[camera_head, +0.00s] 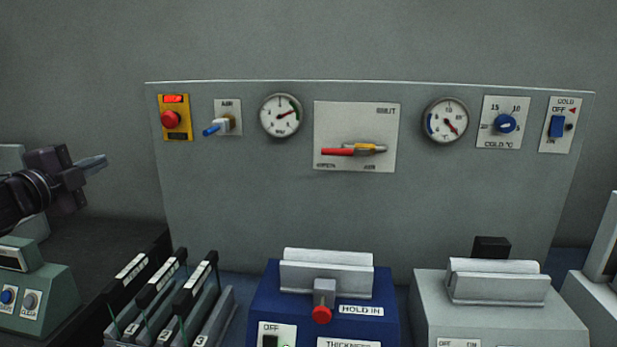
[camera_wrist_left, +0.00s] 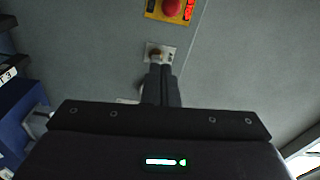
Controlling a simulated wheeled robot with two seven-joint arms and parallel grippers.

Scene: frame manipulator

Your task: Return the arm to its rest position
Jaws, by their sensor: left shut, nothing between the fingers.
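My left gripper (camera_head: 97,163) is at the left edge of the head view, its arm coming in from the left. Its fingers are shut with nothing between them and point right, toward the grey panel (camera_head: 240,200). The gripper is in the air, apart from the panel's left edge in that picture. In the left wrist view the closed fingers (camera_wrist_left: 162,85) overlap the lower part of the small plate with the AIR valve (camera_wrist_left: 159,53). My right gripper is not in view.
The panel carries a red button on yellow (camera_head: 171,119), a blue-handled AIR valve (camera_head: 217,127), two gauges and a red lever (camera_head: 338,152). Below stand slotted racks (camera_head: 180,300), a blue machine (camera_head: 265,300), a grey machine (camera_head: 430,300) and a green box (camera_head: 45,290).

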